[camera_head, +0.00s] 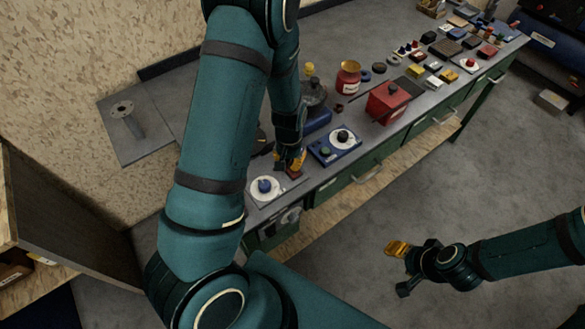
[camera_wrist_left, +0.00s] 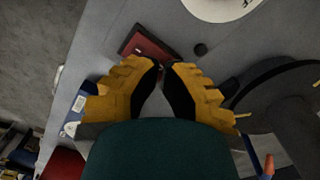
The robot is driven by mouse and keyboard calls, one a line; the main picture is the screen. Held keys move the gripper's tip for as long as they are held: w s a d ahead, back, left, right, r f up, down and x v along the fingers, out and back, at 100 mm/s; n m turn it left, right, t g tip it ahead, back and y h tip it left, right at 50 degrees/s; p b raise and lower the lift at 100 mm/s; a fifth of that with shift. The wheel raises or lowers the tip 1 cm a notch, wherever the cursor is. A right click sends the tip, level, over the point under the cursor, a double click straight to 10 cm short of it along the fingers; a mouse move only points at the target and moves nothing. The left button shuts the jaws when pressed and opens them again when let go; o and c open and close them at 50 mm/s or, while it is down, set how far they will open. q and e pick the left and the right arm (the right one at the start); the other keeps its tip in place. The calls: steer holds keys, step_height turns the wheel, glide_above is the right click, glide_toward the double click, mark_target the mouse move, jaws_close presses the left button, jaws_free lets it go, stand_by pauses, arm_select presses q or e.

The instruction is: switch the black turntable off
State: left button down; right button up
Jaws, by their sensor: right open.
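A turntable with a dark grey base and a white disc (camera_head: 265,188) with a blue knob sits at the near end of the bench; its disc edge shows in the left wrist view (camera_wrist_left: 222,8). I cannot tell whether this is the black turntable. My left gripper (camera_head: 291,161) points down just above the red block, fingertips nearly together and empty. My right gripper (camera_head: 399,268) is open and empty, over the floor.
A blue unit with a white disc (camera_head: 335,145), a red box (camera_head: 388,102) and a red jar (camera_head: 348,78) stand further along the bench. Several small items crowd its far end. A black round object (camera_wrist_left: 275,88) lies right of my left fingers. Floor beside the bench is clear.

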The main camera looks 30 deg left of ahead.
arm_select(q)
steer(key=shift+f+b, duration=0.4)
steer(key=shift+f, duration=0.15)
stand_by(0.4)
steer(key=shift+r+p, duration=2.85)
steer(key=shift+r, duration=0.7)
steer(key=shift+f, duration=0.1)
